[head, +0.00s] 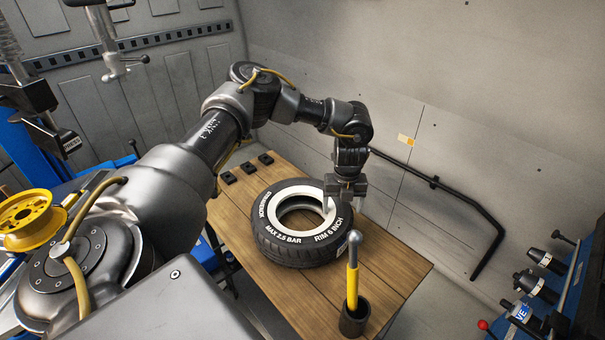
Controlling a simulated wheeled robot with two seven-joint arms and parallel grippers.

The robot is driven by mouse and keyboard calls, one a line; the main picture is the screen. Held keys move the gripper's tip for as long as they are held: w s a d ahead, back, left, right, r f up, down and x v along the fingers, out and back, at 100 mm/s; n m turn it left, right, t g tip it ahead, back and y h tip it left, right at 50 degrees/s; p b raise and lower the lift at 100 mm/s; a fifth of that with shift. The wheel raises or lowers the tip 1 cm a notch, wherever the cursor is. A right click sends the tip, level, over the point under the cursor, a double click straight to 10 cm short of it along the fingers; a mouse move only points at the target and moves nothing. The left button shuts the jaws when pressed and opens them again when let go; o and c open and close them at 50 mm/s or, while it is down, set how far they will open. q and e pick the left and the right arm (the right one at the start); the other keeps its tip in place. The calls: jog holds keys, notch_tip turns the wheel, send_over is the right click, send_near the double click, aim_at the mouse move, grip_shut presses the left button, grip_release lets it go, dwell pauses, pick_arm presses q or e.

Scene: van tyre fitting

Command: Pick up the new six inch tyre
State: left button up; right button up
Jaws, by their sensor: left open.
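The new tyre (278,240) lies flat on the wooden table (389,265). It is black, with white lettering that reads "MAX 2.5 BAR" and "RIM 6 INCH" and a pale inner ring. My left gripper (342,205) points down at the tyre's right far edge. It is open, with its fingers at the tyre's wall near the inner ring. I cannot tell whether the fingers touch the rubber. My right gripper is not in view.
A yellow-handled tool (352,275) stands in a dark cup at the table's front edge. Small black blocks (247,168) sit at the far left corner. A yellow rim (27,219) is at left. A black rail (440,187) runs along the wall.

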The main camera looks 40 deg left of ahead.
pick_arm(q)
jog(key=shift+d+f, duration=0.1)
notch_tip(320, 180, down, 4)
jog(key=shift+w+f+p, duration=0.15)
jog(key=shift+f+p, duration=0.1)
jog(key=shift+p, duration=0.3)
jog(key=shift+f, duration=0.3)
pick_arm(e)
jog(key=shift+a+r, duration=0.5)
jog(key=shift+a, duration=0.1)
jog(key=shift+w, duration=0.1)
pick_arm(q)
jog(key=c, duration=1.6)
jog(key=shift+c, duration=0.2)
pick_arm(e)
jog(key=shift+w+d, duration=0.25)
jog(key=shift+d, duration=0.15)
